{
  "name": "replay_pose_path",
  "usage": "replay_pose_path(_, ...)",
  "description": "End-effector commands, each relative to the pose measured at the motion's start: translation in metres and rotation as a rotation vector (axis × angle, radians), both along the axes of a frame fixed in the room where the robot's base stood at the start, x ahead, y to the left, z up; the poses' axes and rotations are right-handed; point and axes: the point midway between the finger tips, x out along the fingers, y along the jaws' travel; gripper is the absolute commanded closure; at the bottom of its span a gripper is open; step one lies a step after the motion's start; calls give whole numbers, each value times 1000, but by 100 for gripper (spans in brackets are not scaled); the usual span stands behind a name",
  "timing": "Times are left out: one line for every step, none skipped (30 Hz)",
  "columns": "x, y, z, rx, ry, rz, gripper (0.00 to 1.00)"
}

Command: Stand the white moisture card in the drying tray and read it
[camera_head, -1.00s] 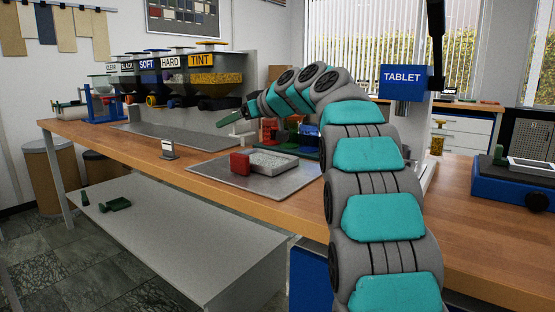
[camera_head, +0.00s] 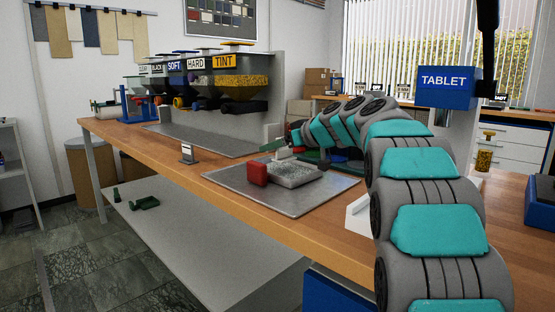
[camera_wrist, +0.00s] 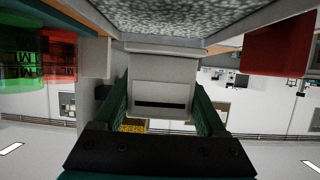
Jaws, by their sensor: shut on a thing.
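The drying tray (camera_head: 318,177) is shallow and filled with grey granules. It lies on a metal plate on the wooden bench, with a red block (camera_head: 257,173) at its left end. My gripper (camera_head: 280,148) is low at the tray's far side in the head view. The granules and the red block (camera_wrist: 280,45) show beyond the card. I cannot tell whether the card's lower edge rests in the tray.
Hoppers labelled SOFT, HARD and TINT (camera_head: 240,75) stand at the back left. A small sign (camera_head: 187,153) stands near the bench's front edge. A blue TABLET box (camera_head: 447,87) is at the right, behind my arm. The metal plate (camera_head: 295,208) in front of the tray is clear.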

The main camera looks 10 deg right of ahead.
Motion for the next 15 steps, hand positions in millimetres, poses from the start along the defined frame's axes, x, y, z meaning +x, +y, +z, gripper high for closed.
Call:
replay_pose_path(0, 0, -3, 0, 1, 0, 79)
replay_pose_path(0, 0, -6, -1, 1, 0, 79)
replay_pose_path(0, 0, -10, -1, 2, -1, 79)
replay_pose_path(0, 0, -13, 0, 1, -2, 79)
replay_pose_path(0, 0, -17, 0, 0, -1, 79)
replay_pose_path(0, 0, -22, 0, 0, -2, 79)
replay_pose_path(0, -1, -26, 0, 1, -2, 79)
replay_pose_path(0, -1, -29, 0, 1, -3, 79)
replay_pose_path(0, 0, -32, 0, 1, -3, 79)
replay_pose_path(0, 0, -34, 0, 1, -3, 79)
replay_pose_path(0, 0, -35, 0, 1, -2, 79)
replay_pose_path(0, 0, -36, -1, 0, -2, 79)
replay_pose_path(0, 0, -36, -1, 0, -2, 79)
replay_pose_path(0, 0, -36, -1, -1, -1, 79)
replay_pose_path(0, 0, -35, -1, -1, -1, 79)
